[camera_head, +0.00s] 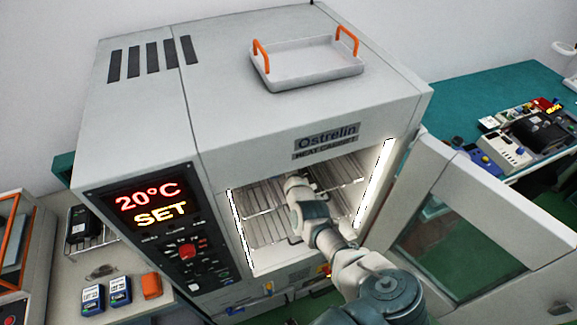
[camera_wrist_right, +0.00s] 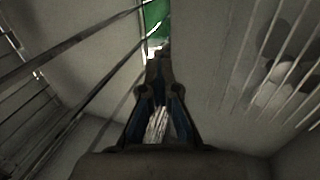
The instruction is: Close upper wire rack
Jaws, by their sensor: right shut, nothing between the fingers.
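The upper wire rack (camera_head: 257,196) is inside the open heat cabinet (camera_head: 290,125), near the top of the chamber. A lower wire rack (camera_head: 266,232) lies beneath it. My right arm reaches through the cabinet opening, and its hand covers the middle of the upper rack in the head view. My right gripper (camera_wrist_right: 158,58) is shut and empty in the right wrist view, with rack wires (camera_wrist_right: 75,48) to its left. I cannot tell whether it touches the rack. My left gripper is not in view.
The cabinet door (camera_head: 435,200) stands open on the right. A tray with orange handles (camera_head: 305,66) sits on top of the cabinet. A control panel (camera_head: 160,225) shows 20°C. A green bench (camera_head: 485,90) with devices stands behind the door.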

